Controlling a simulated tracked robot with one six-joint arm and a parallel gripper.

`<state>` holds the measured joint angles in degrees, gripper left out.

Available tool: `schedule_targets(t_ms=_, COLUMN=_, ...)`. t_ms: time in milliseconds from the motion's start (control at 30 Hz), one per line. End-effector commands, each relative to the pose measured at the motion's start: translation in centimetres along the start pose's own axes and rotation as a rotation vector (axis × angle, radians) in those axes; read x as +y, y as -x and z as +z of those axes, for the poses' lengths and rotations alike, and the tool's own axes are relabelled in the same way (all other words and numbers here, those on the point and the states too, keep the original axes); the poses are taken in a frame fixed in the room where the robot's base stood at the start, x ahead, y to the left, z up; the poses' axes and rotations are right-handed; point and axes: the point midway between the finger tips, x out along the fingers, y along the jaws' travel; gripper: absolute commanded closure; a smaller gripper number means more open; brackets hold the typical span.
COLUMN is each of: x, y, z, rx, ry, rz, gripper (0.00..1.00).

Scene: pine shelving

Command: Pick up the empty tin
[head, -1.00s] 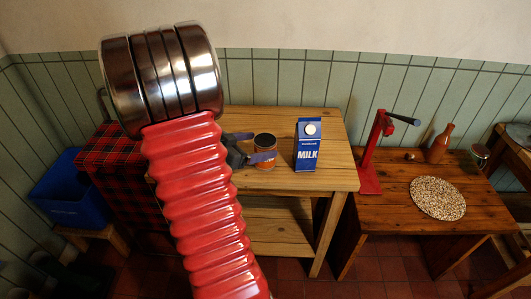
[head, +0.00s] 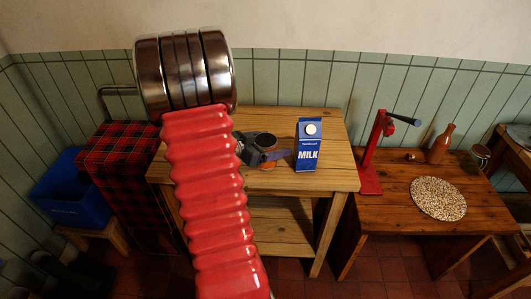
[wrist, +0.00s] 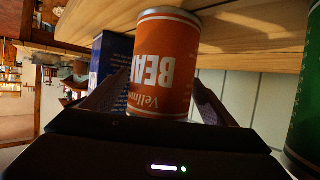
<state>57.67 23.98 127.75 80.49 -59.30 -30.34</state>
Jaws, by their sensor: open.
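The tin (wrist: 165,62) has an orange label with white lettering that appears upside down in the wrist view. In the head view the tin (head: 268,165) stands on the light pine table, left of the milk carton, with a dark round top. My gripper (head: 274,155) is at the tin in the head view, its fingers partly covering it. In the wrist view my gripper (wrist: 160,82) is open, one finger on each side of the tin. Gaps at the fingers are hard to judge. I cannot see inside the tin.
A blue milk carton (head: 308,147) stands close to the right of the tin; its blue side (wrist: 110,55) shows in the wrist view. A green can (wrist: 306,125) is at the wrist view's right edge. A red stand (head: 371,160) is on the neighbouring table.

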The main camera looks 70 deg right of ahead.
Motion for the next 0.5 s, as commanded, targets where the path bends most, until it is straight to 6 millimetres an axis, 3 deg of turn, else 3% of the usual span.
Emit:
schedule_targets(t_ms=133, x=0.04, y=-0.88, z=0.03, rx=-0.001, ry=0.000, rz=0.000, gripper=0.21)
schedule_targets(t_ms=500, x=0.06, y=-0.89, z=-0.01, rx=0.000, ry=0.000, rz=0.001, gripper=0.21)
